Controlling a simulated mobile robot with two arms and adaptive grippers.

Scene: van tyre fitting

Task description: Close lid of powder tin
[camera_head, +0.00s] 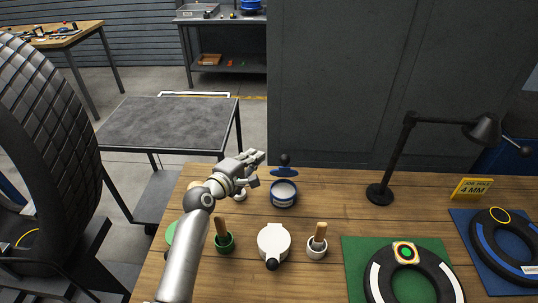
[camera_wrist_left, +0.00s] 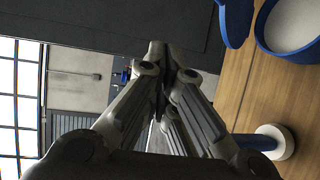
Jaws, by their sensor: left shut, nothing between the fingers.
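The powder tin (camera_head: 284,199) is blue and white and stands open on the wooden bench, with pale powder inside. Its blue lid (camera_head: 284,171) is raised at the far side, with a dark knob (camera_head: 284,158) above it. In the left wrist view the open tin (camera_wrist_left: 292,25) and its blue lid (camera_wrist_left: 235,22) are at the upper right. My left gripper (camera_head: 258,160) is shut and empty, above the bench to the left of the lid and apart from it. Its closed fingers (camera_wrist_left: 160,52) also show in the left wrist view. My right gripper is out of view.
A closed white container (camera_head: 272,240) with a black knob stands nearer on the bench, between a green pot (camera_head: 224,243) and a white pot (camera_head: 317,248) with wooden handles. A black lamp (camera_head: 380,192) stands to the right. A small white-topped item (camera_wrist_left: 276,141) is below my fingers.

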